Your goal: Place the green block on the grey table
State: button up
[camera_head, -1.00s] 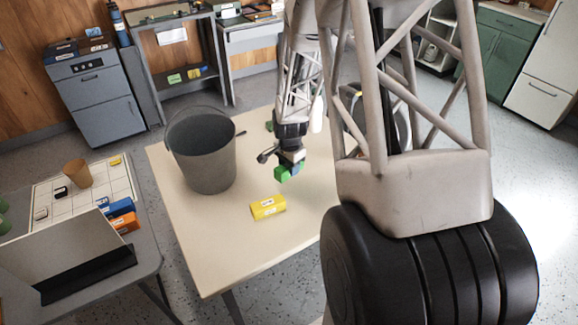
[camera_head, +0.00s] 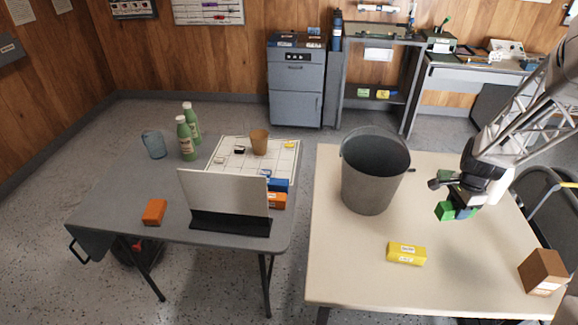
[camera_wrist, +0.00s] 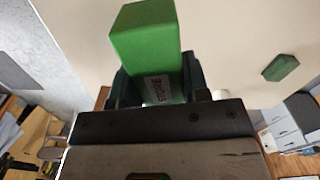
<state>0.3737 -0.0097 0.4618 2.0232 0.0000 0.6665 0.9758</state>
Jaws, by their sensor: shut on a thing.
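My gripper (camera_head: 460,203) is shut on a green block (camera_head: 445,211) above the cream table (camera_head: 350,270), on its right side. In the wrist view the green block (camera_wrist: 145,45) stands out from between the fingers, with a white label partly visible. A second green block (camera_wrist: 281,67) lies apart on the cream surface in the wrist view; I cannot make it out clearly in the head view. The grey table (camera_head: 110,195) stands to the left, separated from the cream table by a narrow gap. Its front left area is bare.
On the grey table are a raised panel (camera_head: 225,192), a white grid sheet (camera_head: 222,152), a brown cup (camera_head: 259,142), green bottles (camera_head: 185,140), a jug (camera_head: 154,145) and an orange block (camera_head: 154,212). A tall bucket (camera_head: 370,180) and yellow block (camera_head: 406,253) stand on the cream table.

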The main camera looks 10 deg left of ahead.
notch_tip(320, 180, up, 16)
jog(key=f, duration=0.1)
jog(key=w+a, duration=0.7)
jog(key=a, duration=0.6)
jog(key=w+a+r+m, duration=0.1)
jog(key=w+a, duration=0.6)
jog(key=a, duration=0.6)
jog(key=w+a, duration=0.7)
jog(key=a, duration=0.7)
jog(key=s+a+m, duration=0.1)
jog(key=s+a, duration=0.1)
jog(key=a, duration=1.7)
jog(key=s+a+m, duration=0.1)
jog(key=s+a, duration=0.1)
jog(key=a, duration=1.7)
notch_tip(320, 180, down, 19)
jog(key=d, duration=0.1)
jog(key=shift+w, duration=0.1)
jog(key=shift+f, duration=3.05)
